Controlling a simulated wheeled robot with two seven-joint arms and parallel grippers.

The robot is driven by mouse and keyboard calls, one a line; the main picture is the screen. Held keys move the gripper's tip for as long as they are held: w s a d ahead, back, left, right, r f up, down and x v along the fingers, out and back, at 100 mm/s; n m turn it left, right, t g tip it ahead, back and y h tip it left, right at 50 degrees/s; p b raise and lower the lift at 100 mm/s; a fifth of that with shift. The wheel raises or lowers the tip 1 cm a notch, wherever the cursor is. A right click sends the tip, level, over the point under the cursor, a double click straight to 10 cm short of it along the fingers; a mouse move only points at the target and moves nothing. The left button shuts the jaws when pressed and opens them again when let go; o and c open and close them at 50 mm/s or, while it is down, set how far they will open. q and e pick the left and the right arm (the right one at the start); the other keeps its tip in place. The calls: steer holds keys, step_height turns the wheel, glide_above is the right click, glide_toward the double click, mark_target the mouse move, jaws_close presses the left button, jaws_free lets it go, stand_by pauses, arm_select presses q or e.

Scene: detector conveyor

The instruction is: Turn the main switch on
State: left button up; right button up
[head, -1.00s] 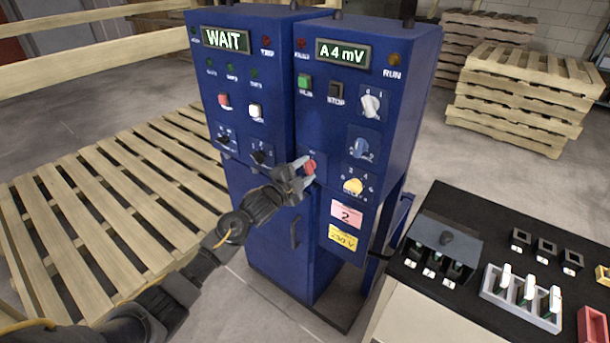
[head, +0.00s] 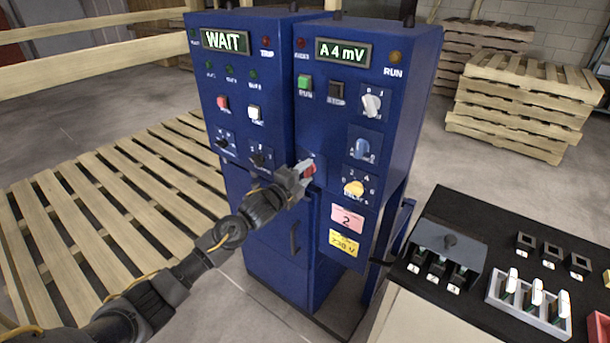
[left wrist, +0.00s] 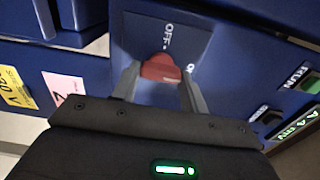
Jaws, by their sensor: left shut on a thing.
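The main switch is a red rotary knob (head: 308,171) on the front of the blue cabinet (head: 345,120), low on its right-hand unit. It also shows as a red knob (left wrist: 160,68) in the left wrist view, on a dark blue plate marked OFF and ON. My left gripper (head: 303,173) is at the knob, with its two fingers on either side of it. In the left wrist view the left gripper (left wrist: 158,80) is shut on the knob. The fingers hide part of the knob in the head view. My right gripper is not in view.
Above the knob are a WAIT display (head: 225,41), an A 4 mV display (head: 343,51), buttons and other rotary knobs. A black-topped bench (head: 480,215) with switches stands at the right. Slatted pallets (head: 100,210) lie at the left.

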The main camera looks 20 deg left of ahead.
arm_select(q)
steer(key=o, duration=1)
steer(key=b+v, duration=0.2)
steer(key=v, duration=0.9)
steer(key=shift+d, duration=0.1)
